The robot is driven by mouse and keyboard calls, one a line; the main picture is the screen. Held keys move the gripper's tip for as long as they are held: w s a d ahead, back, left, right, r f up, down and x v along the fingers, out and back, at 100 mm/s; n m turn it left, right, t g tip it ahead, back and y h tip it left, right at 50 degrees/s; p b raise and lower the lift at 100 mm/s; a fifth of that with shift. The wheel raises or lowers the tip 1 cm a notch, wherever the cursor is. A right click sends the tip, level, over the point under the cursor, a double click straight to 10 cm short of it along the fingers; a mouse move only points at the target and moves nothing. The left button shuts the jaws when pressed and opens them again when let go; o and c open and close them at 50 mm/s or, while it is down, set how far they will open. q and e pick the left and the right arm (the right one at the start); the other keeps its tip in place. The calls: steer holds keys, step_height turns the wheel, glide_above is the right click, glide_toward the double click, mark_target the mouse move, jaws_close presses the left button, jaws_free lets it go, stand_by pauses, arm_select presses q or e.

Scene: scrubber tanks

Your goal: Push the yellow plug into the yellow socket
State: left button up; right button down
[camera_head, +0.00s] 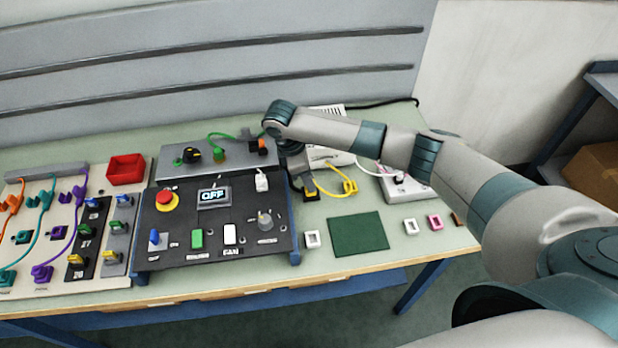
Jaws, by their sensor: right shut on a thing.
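My right arm reaches in from the right, and its gripper (301,179) points down just right of the black control panel. It is shut on the yellow plug (309,183), of which only a small part shows. A yellow cord (335,192) curves right from there to a yellow end piece (350,187) by the white box. A small dark block (311,195) lies right under the plug. It may carry the yellow socket, but the opening is hidden, and I cannot tell whether plug and socket touch. My left gripper is not in view.
The black control panel (180,228) stands left of the gripper, with a grey box (175,157) behind it. A white box (330,157) is behind the cord. A green mat (358,232) and small white and pink blocks lie at the front right. A red bin (126,169) is at left.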

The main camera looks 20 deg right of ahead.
steer(key=shift+f, duration=0.3)
steer(key=c, duration=1)
jaws_free()
steer(key=shift+c, duration=0.2)
step_height(320, 180, up, 4)
steer(key=p, duration=0.3)
steer(key=shift+f+p, duration=0.2)
steer(key=shift+p, duration=0.1)
step_height(320, 180, up, 2)
steer(key=shift+r+p, duration=0.1)
steer(key=shift+p, duration=0.35)
steer(key=shift+r, duration=1.4)
